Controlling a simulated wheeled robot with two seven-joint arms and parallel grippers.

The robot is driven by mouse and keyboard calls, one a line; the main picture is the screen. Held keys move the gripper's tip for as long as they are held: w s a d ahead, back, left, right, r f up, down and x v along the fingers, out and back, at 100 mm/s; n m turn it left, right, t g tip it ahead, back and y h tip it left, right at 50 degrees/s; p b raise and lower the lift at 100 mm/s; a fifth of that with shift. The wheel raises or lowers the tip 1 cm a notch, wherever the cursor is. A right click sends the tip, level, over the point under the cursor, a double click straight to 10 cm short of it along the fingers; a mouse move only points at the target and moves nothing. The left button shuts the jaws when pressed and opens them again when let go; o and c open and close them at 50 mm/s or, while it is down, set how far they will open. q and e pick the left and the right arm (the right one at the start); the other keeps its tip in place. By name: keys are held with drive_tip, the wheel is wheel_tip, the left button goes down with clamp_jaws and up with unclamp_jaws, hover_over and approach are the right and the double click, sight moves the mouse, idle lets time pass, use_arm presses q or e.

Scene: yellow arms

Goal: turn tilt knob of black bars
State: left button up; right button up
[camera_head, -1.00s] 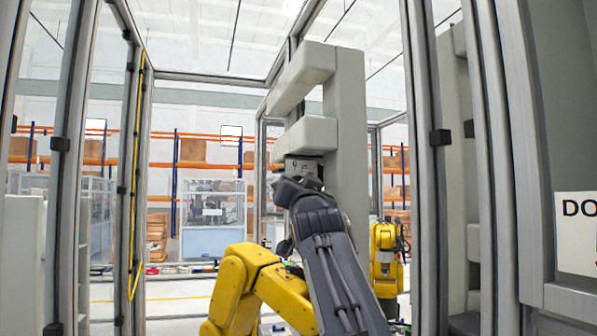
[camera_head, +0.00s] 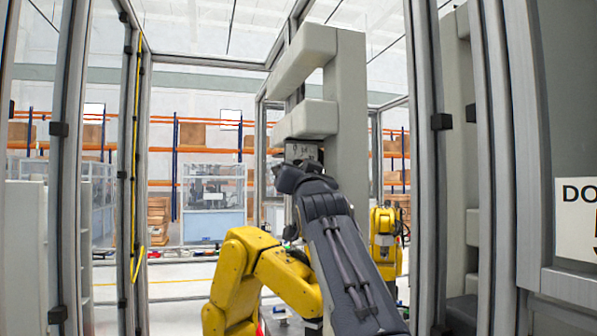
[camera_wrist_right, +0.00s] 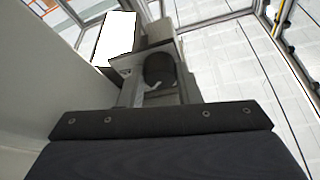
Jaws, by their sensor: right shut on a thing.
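A small grey panel with dark markings (camera_head: 301,151) sits under a thick grey arm of the machine frame. My right gripper (camera_head: 300,177) reaches up to the lower part of this panel, at the end of my dark right arm. In the right wrist view a dark rounded knob (camera_wrist_right: 159,68) stands out from a grey bracket, beyond the dark body of my gripper. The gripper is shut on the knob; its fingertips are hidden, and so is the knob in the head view. I cannot make out the black bars. My left gripper is not in view.
A yellow robot arm (camera_head: 240,272) stands close to the left of my right arm, and another (camera_head: 383,235) stands behind at right. Metal posts (camera_head: 62,130) and a grey cabinet (camera_head: 560,110) flank the opening. Orange shelves stand far behind.

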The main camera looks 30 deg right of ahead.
drive_tip(key=shift+d+n+t+y, duration=0.1)
drive_tip(key=shift+n+t+y, duration=0.15)
drive_tip(key=shift+n+y, duration=0.85)
drive_tip(key=shift+d+n+t+y, duration=0.1)
drive_tip(key=shift+n+t+y, duration=0.25)
drive_tip(key=shift+n, duration=1.45)
drive_tip(key=shift+a, duration=0.1)
drive_tip(key=o, duration=1)
drive_tip(key=shift+c, duration=0.2)
drive_tip(key=shift+s, duration=0.1)
